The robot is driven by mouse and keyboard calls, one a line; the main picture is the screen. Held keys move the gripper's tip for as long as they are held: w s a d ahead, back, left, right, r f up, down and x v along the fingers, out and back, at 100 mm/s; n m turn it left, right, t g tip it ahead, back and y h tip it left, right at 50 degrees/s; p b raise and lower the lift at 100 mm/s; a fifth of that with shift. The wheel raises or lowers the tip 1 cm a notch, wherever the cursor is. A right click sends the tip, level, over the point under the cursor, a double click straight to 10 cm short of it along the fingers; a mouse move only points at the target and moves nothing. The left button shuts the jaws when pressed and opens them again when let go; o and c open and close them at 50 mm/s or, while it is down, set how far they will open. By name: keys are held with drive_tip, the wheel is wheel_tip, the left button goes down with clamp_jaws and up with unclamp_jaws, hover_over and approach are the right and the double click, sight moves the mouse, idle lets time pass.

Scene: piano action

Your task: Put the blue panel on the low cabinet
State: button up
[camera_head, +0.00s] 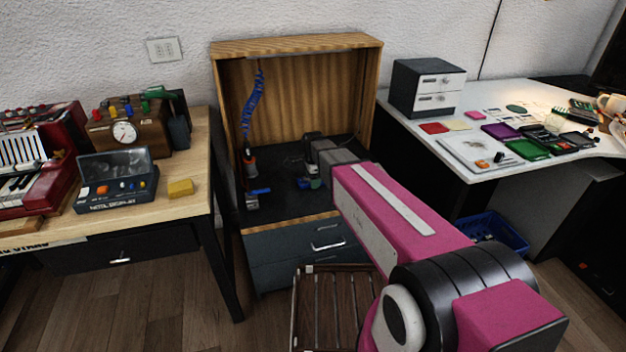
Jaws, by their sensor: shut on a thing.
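The low cabinet (290,252) stands in the middle, with dark drawers, a black top and a wooden hood over it. My arm reaches in from the lower right, and my gripper (308,174) is inside the hood, low over the black top. It is shut on a small bluish piece, which seems to be the blue panel (309,184). The piece is small and partly hidden by my gripper, so its outline is unclear. I cannot tell whether it touches the top.
A blue-handled tool (258,191) and an orange-and-black tool (249,160) on a blue coiled cord are at the cabinet's left. A white table (450,125) with coloured panels stands right, a wooden desk (190,150) left. A slatted stool (325,300) is in front.

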drive_tip(key=o, duration=1)
drive_tip(key=shift+f, duration=0.15)
wheel_tip(320, 180, up, 12)
drive_tip(key=s+d+f+n, duration=0.1)
drive_tip(key=s+d+n, duration=0.1)
drive_tip(key=s+d, duration=0.1)
drive_tip(key=s+d+f+n, duration=0.2)
drive_tip(key=d, duration=0.2)
drive_tip(key=s+d+f+n, duration=0.2)
drive_tip(key=s+d, duration=0.1)
drive_tip(key=shift+s+d+f+n, duration=0.1)
drive_tip(key=shift+s+d+n, duration=0.2)
drive_tip(key=shift+s+n, duration=0.1)
drive_tip(key=shift+s+d+f+n, duration=0.7)
drive_tip(key=shift+s+d+n, duration=0.7)
drive_tip(key=shift+s, duration=0.25)
drive_tip(key=shift+s+d+f+n, duration=0.65)
drive_tip(key=shift+s+d+n, duration=0.6)
drive_tip(key=shift+s+d, duration=0.3)
drive_tip(key=shift+s+d+f+n, duration=0.7)
drive_tip(key=shift+s+d+n, duration=0.65)
drive_tip(key=shift+s, duration=0.35)
